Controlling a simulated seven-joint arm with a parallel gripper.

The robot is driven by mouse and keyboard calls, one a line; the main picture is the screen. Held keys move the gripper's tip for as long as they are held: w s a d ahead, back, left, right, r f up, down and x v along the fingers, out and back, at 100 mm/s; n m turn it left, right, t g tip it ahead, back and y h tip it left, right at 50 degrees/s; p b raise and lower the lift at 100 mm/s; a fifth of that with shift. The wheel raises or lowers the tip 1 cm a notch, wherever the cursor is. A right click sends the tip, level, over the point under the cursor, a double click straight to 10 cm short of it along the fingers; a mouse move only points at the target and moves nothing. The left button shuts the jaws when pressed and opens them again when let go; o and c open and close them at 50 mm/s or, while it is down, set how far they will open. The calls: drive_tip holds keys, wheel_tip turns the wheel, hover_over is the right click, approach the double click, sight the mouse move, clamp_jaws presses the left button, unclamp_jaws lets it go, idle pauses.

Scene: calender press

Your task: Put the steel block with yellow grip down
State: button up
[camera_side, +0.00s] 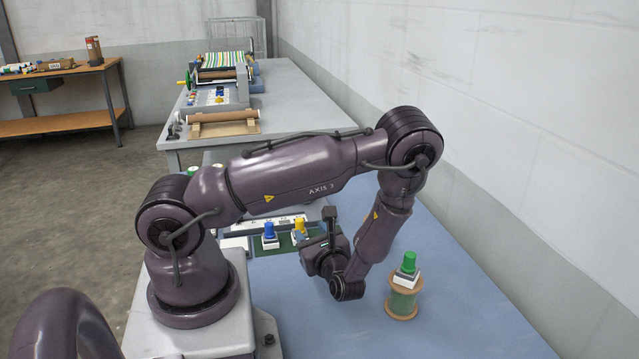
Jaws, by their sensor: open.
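The steel block with yellow grip (300,227) stands upright on a green mat (286,243), to the right of a block with a blue grip (269,237). My gripper (312,247) is at the end of the bent-down arm, right beside the yellow-grip block and partly in front of it. It is open. Its fingers are small and mostly hidden by the dark wrist, so I cannot tell whether they touch the block. The lower part of the block is hard to see.
A block with a green grip (408,263) sits on a wooden spool (401,303) to the right of my wrist. The blue table (460,320) is clear around it. The press (222,75) stands on the far table; a wall bounds the right side.

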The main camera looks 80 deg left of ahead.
drive_tip(key=s+d+r+n+t+h, duration=0.1)
drive_tip(key=d+r+n+t+h, duration=0.3)
drive_tip(key=d+r+n+h, duration=0.3)
drive_tip(key=s+d+r+n+t+h, duration=0.1)
drive_tip(key=d+r+n+t+h, duration=0.3)
drive_tip(key=r, duration=1.7)
drive_tip(key=d+n+h, duration=0.3)
drive_tip(key=d+h, duration=0.3)
drive_tip(key=d, duration=0.3)
drive_tip(key=shift+d+n, duration=0.25)
drive_tip(key=shift+n, duration=0.05)
